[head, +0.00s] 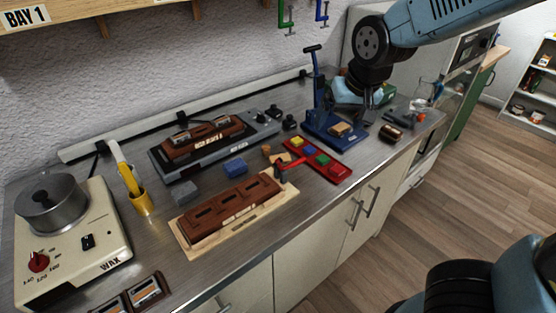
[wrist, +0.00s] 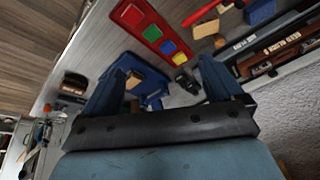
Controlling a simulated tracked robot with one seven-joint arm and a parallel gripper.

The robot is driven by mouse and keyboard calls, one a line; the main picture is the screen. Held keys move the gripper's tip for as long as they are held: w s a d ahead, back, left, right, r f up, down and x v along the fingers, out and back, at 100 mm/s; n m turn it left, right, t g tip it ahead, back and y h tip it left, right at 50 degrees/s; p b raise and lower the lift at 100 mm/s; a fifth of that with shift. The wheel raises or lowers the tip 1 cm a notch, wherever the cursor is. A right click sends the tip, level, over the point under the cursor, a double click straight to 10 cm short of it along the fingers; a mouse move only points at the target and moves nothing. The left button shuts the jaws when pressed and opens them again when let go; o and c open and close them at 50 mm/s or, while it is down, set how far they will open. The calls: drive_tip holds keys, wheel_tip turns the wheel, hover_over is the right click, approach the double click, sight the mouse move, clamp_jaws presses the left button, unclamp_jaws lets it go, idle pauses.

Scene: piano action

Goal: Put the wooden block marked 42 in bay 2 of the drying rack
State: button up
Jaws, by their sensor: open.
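A small tan wooden block (head: 341,129) sits on the base of the blue press (head: 334,134). I cannot read a 42 on it. It also shows in the wrist view (wrist: 134,79), near the left finger. My gripper (head: 369,107) is above the counter, just right of the press, pointing down. In the wrist view my gripper (wrist: 160,85) has its two fingers wide apart with nothing held between them. A wooden shelf (head: 70,14) labelled BAY 1 runs along the wall at the top left, possibly part of the drying rack. No bay 2 label is in view.
A red tray (head: 318,159) with coloured blocks lies left of the press. A wooden board with a brown mould (head: 232,210), a grey machine (head: 215,143) and a wax heater (head: 73,243) fill the counter leftward. Clamps (head: 286,16) hang above.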

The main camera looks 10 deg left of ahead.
drive_tip(key=n, duration=0.2)
approach(280, 158)
drive_tip(key=shift+w+f+t, duration=0.1)
drive_tip(key=shift+f+t, duration=0.3)
drive_tip(key=shift+f, duration=1.15)
drive_tip(key=shift+a+x, duration=0.1)
drive_tip(key=shift+x, duration=1.25)
drive_tip(key=shift+a+x, duration=0.15)
drive_tip(key=shift+x, duration=1.2)
drive_tip(key=shift+r, duration=0.1)
drive_tip(key=shift+c, duration=0.4)
drive_tip(key=c, duration=1.1)
drive_tip(key=shift+c, duration=0.2)
